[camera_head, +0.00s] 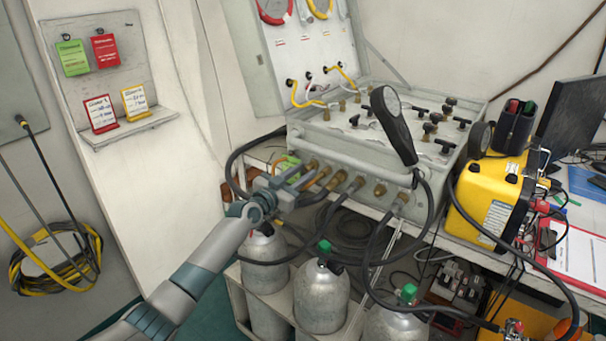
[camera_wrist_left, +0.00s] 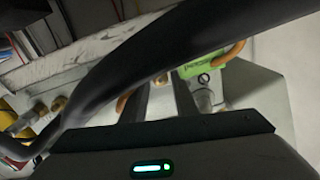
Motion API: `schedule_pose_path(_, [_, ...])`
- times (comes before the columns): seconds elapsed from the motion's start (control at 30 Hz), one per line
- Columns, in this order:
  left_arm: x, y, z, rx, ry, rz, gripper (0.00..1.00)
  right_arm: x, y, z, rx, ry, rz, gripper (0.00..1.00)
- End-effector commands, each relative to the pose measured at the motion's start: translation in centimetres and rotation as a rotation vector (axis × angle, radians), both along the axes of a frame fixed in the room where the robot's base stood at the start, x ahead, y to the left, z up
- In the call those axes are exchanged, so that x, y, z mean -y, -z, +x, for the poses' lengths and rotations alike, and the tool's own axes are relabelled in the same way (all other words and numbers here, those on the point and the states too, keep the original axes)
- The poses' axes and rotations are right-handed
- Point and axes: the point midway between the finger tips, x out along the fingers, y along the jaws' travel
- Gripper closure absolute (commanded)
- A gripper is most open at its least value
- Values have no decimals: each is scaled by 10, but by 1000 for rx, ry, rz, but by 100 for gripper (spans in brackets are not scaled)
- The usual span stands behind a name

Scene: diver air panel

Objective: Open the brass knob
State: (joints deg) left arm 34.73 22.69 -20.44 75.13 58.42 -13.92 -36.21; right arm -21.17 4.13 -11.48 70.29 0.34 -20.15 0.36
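The air panel box (camera_head: 350,145) has a row of brass fittings (camera_head: 325,173) along its front. I cannot tell for sure which of them is the brass knob. My left gripper (camera_head: 290,178) is at the left end of this row, beside a green tag (camera_head: 291,161). In the left wrist view, the two dark fingers (camera_wrist_left: 163,100) stand apart with nothing clearly held between them. The green tag (camera_wrist_left: 207,60) hangs on a metal fitting (camera_wrist_left: 207,92) just right of the fingers. A thick black hose (camera_wrist_left: 140,50) crosses in front and hides part of this area. My right gripper is out of view.
Grey cylinders (camera_head: 322,295) with green caps stand below the panel. Black hoses (camera_head: 372,250) loop down in front of it. A handheld black gauge or handset (camera_head: 393,122) rises before the panel. A yellow case (camera_head: 490,200) stands to the right on the table.

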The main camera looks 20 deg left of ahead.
Motion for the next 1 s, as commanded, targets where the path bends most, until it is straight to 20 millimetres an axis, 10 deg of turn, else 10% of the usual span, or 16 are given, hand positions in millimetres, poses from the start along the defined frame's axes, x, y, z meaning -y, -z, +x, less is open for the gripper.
schedule_pose_path(0.4, [2, 0, 6, 0, 0, 0, 73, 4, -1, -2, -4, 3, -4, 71])
schedule_pose_path(0.53, [2, 0, 6, 0, 0, 0, 99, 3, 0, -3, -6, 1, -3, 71])
schedule_pose_path(1.0, [2, 0, 6, -18, 0, -47, 100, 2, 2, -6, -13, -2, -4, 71])
